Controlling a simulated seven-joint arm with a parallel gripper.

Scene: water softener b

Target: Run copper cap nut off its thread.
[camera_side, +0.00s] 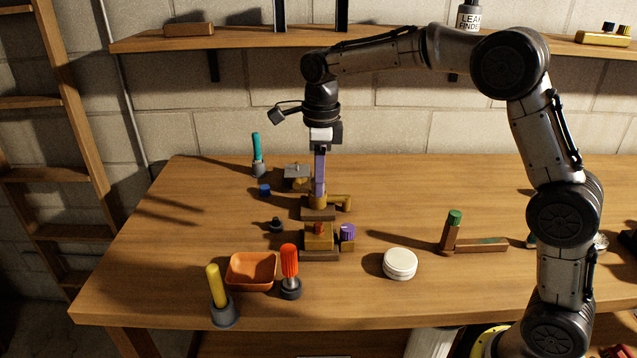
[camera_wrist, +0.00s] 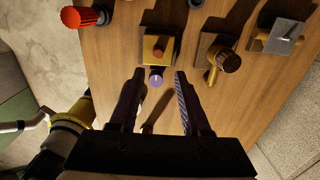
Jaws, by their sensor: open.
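The copper cap nut (camera_wrist: 231,62) looks like the round brown cap on a brass fitting with a side pipe (camera_wrist: 211,77), right of my fingers in the wrist view. In the side view the brass fitting (camera_side: 318,203) stands on a dark wooden base at mid-table, and its top is partly hidden by a finger. My gripper (camera_side: 319,188) points down in front of or above this fitting; the exact gap cannot be told. In the wrist view my gripper (camera_wrist: 159,85) has its two fingers apart with nothing held between them.
A brass block (camera_side: 318,243) with a red-orange top and a purple knob (camera_side: 348,232) stands just in front. A grey-topped fitting (camera_side: 297,171) is behind left. An orange tray (camera_side: 251,271), red-handled tool (camera_side: 289,266) and white round lid (camera_side: 400,264) lie nearer the front. The right rear table is mostly clear.

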